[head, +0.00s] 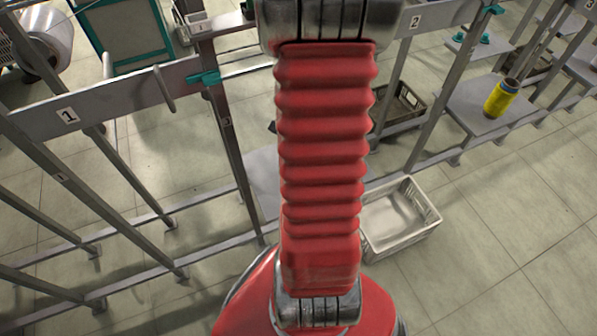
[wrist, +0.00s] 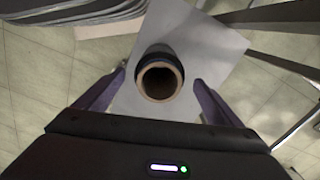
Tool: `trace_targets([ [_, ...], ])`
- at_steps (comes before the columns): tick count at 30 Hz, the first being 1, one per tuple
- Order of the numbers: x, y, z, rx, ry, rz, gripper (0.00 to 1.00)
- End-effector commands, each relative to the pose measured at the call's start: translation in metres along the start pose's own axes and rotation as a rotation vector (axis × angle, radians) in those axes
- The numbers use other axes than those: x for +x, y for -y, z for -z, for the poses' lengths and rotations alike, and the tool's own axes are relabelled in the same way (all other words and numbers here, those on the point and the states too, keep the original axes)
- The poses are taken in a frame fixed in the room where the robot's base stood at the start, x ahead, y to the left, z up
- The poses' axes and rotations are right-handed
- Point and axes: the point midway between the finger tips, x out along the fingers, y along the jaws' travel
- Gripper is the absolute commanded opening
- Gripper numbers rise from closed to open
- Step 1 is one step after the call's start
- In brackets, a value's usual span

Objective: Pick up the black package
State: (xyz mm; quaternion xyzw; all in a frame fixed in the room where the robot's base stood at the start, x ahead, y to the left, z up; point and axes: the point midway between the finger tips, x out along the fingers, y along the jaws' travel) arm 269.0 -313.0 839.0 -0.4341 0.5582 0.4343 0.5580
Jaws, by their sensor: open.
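The black package (wrist: 160,53) stands upright on a grey plate (wrist: 217,48) in the wrist view, seen from above. It has a dark wrapped body and a pale-rimmed brown core with an open hole. My gripper (wrist: 160,79) is open, with one purple-grey finger to the left of the package and one to the right. Gaps show between the fingers and the package, so it is not gripped. In the head view my red arm covers the middle, and I cannot make out the package or the gripper there.
A yellow package (head: 501,97) stands on a grey shelf plate (head: 470,108) at the right. A white crate (head: 432,216) is on the floor right of my arm. Metal rack posts and numbered rails (head: 110,98) fill the left. Tiled floor is clear at lower right.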

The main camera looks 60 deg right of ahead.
Motion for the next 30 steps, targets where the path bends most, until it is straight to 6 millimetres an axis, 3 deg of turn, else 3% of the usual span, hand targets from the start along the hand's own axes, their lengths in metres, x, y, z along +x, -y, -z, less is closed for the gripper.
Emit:
trace_targets([
  [8,0.030,0.000,0.000,0.000,0.001,-0.002,0.89],
  [23,0.037,0.000,0.000,0.000,0.001,-0.001,0.89],
  [30,0.059,0.001,-0.001,-0.001,0.002,-0.003,0.89],
])
